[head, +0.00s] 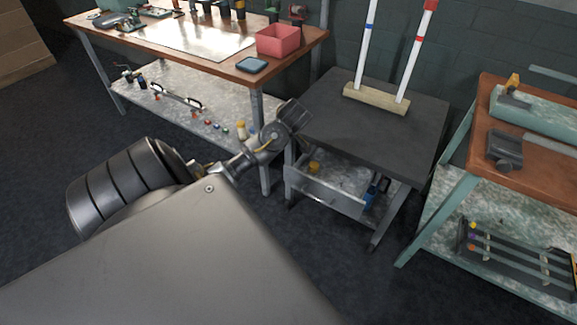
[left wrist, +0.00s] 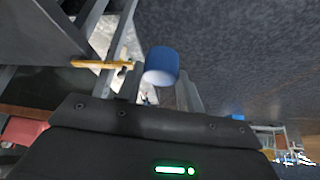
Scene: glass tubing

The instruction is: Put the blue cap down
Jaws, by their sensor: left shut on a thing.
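The blue cap (left wrist: 161,66) is held between the fingers of my left gripper (left wrist: 160,84) in the left wrist view. In the head view my left gripper (head: 295,115) is at the left edge of the dark-topped small table (head: 375,140); I cannot make out the cap there. On that table a wooden block (head: 376,98) holds two upright white tubes. The left tube (head: 366,45) has a blue band, and its top is out of frame. The right tube (head: 415,50) has a red band and a red top (head: 430,5). My right gripper is out of view.
The front part of the small table is bare. A workbench (head: 190,45) at the left carries a red bin (head: 278,40) and a blue-grey tray (head: 251,65). Another bench (head: 540,165) stands at the right with a dark tool (head: 505,150). A drawer (head: 325,192) hangs under the small table.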

